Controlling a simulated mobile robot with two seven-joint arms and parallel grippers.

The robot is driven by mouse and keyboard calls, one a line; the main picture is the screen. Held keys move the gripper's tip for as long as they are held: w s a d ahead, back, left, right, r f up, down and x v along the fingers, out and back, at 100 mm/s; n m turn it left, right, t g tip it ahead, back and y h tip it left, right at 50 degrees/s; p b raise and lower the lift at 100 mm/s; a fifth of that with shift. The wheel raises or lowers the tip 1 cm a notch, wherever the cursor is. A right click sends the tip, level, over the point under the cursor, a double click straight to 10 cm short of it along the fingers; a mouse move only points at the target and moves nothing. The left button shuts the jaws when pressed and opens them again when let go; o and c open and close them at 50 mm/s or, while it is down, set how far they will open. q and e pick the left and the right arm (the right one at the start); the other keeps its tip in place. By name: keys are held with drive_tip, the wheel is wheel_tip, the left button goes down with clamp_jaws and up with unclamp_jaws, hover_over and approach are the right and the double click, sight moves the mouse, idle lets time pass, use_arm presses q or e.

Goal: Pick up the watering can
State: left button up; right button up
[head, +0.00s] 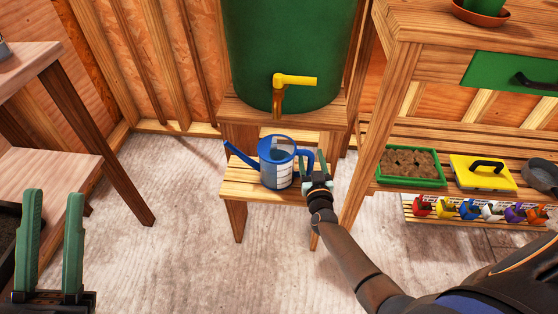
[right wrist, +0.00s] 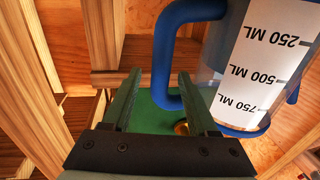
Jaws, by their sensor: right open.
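The blue watering can (head: 276,162) stands upright on a low wooden stand below the yellow tap (head: 294,80). Its spout points left and its handle points right. In the right wrist view its blue handle (right wrist: 162,70) and clear body with a white scale (right wrist: 255,65) show up close. My right gripper (head: 313,166) is open at the handle side of the can. In the right wrist view the handle shows between the fingertips of the right gripper (right wrist: 158,85); whether it touches them I cannot tell. My left gripper (head: 52,200) is open and empty at the lower left.
A wooden bench on the right holds a green seed tray (head: 411,182) and a yellow tool (head: 482,171), with several coloured items below. A table (head: 45,160) stands left. Floor between is clear.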

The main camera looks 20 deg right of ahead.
drive_tip(key=shift+s, duration=0.1)
clamp_jaws()
idle(1.2)
drive_tip(key=shift+r, duration=0.15)
